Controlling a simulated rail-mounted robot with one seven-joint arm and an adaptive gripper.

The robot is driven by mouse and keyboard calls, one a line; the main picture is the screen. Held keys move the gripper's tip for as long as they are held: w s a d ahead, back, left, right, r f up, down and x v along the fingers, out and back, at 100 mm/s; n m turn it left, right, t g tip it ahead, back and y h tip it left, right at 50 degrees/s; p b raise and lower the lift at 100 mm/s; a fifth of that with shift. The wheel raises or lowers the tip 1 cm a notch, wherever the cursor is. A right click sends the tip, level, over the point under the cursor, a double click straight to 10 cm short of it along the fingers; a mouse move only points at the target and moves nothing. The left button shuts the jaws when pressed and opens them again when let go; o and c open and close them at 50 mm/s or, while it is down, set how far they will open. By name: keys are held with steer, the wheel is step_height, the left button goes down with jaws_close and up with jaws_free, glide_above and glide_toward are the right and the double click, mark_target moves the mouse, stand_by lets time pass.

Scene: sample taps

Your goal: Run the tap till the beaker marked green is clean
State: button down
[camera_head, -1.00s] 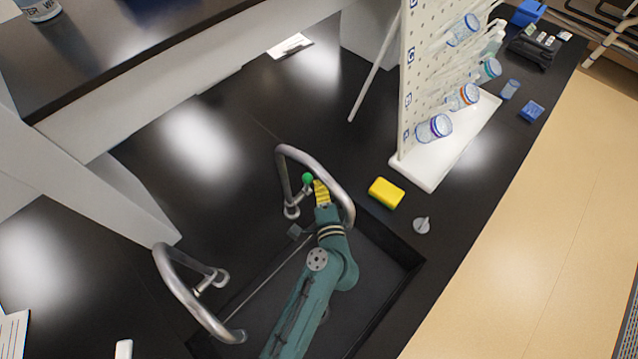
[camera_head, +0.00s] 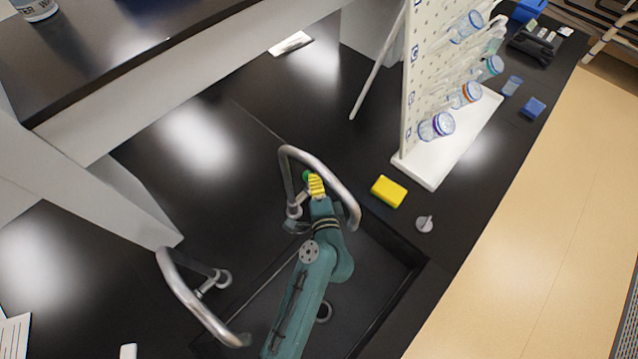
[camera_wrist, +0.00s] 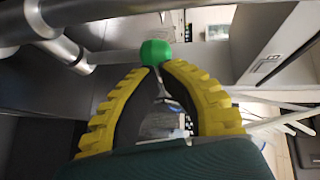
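Two curved metal taps arch over the dark sink (camera_head: 375,300). The rear tap (camera_head: 325,172) has a round green knob (camera_head: 307,176), which also shows in the wrist view (camera_wrist: 156,52). My gripper (camera_head: 315,178) has yellow ribbed fingers. It is at the rear tap, its fingertips together right by the green knob; in the wrist view the tips (camera_wrist: 156,67) meet just below the knob, seemingly touching it, with nothing seen between them. The front tap (camera_head: 190,300) stands apart to the left.
A white pegboard rack (camera_head: 420,90) holds several beakers with coloured bands, including purple (camera_head: 437,126) and orange (camera_head: 465,95). A yellow sponge (camera_head: 389,191) and a small grey piece (camera_head: 425,224) lie right of the sink.

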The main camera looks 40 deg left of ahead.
steer(key=w+d+r+v, duration=0.1)
steer(key=w+v, duration=0.1)
steer(key=v, duration=1)
steer(key=shift+s+d+r, duration=0.2)
steer(key=shift+d+r, duration=0.1)
steer(key=shift+d, duration=0.2)
